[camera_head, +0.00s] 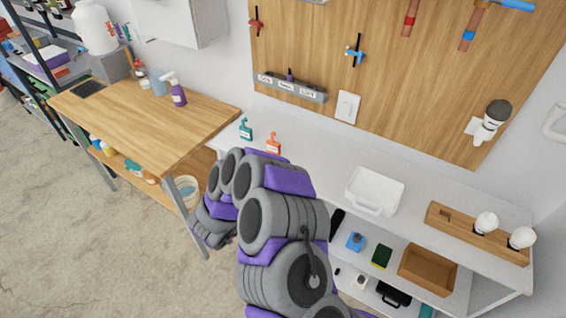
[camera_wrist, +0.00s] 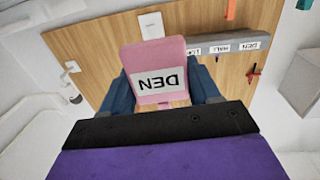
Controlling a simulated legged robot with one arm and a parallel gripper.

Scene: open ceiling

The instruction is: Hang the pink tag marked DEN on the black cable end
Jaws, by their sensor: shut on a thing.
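The pink tag marked DEN (camera_wrist: 158,62) is between the two blue fingers of my gripper (camera_wrist: 163,95) in the wrist view. The gripper is shut on it, and its label reads upside down there. Behind it is a grey strip (camera_wrist: 207,50) with several labels, which also shows on the wooden board in the head view (camera_head: 312,96). Its DEN label (camera_wrist: 249,46) is at the right in the wrist view and at the left in the head view (camera_head: 265,79). I cannot make out the black cable end. The pink tag does not show in the head view.
A teal tag (camera_head: 245,130) and an orange tag (camera_head: 273,144) stand on the white counter (camera_head: 320,158) below the strip. A white switch plate (camera_head: 347,107) is right of the strip. A white tub (camera_head: 375,190) stands farther right. A wooden table (camera_head: 140,115) is at left.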

